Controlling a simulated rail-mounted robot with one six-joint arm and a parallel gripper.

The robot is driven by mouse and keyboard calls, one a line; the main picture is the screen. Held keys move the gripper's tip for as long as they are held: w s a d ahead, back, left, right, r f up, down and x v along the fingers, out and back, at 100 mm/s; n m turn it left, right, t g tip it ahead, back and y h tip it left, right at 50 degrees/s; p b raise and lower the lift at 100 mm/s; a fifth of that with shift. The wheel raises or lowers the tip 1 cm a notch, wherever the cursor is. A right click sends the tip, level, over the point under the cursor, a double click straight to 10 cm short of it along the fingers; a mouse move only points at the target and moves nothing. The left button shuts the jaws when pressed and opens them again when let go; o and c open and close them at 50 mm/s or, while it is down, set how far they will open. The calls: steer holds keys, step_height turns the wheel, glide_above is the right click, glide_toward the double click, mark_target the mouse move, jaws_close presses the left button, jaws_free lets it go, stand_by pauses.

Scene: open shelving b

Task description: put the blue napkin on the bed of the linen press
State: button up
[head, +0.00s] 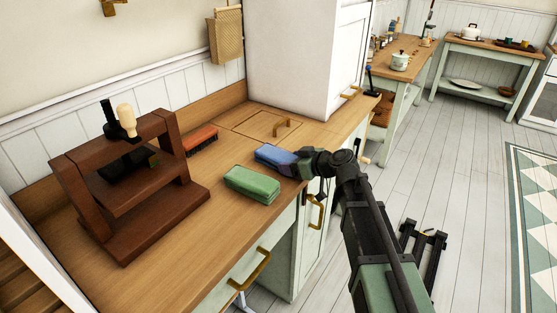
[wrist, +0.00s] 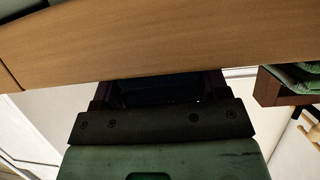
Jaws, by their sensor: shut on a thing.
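The blue napkin (head: 275,156) is a folded pad over the counter, just behind the green napkin. My gripper (head: 291,160) is shut on its right end, coming from the front right. I cannot tell whether the napkin touches the counter. In the wrist view my gripper (wrist: 160,88) is dark, and a dark bluish patch between its fingers is too dim to make out clearly. The linen press (head: 83,186) is a brown wooden frame at the left with a screw and pale knob on top. Its bed (head: 135,229) is the low board, and the part of it that shows looks bare.
The folded green napkin (head: 252,184) lies between the press and my gripper, close to the blue one. A red brush (head: 201,139) lies behind the press's right side. A white cabinet (head: 300,60) stands at the back. Bare counter (head: 195,225) lies right of the press.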

steer(key=shift+c, duration=1)
steer(key=shift+r, duration=0.15)
step_height(320, 180, up, 20)
steer(key=p, duration=2)
step_height(320, 180, down, 20)
steer(key=b, duration=2)
steer(key=shift+f, duration=0.25)
steer(key=shift+r, duration=0.3)
steer(key=shift+f, duration=0.25)
steer(key=o, duration=1)
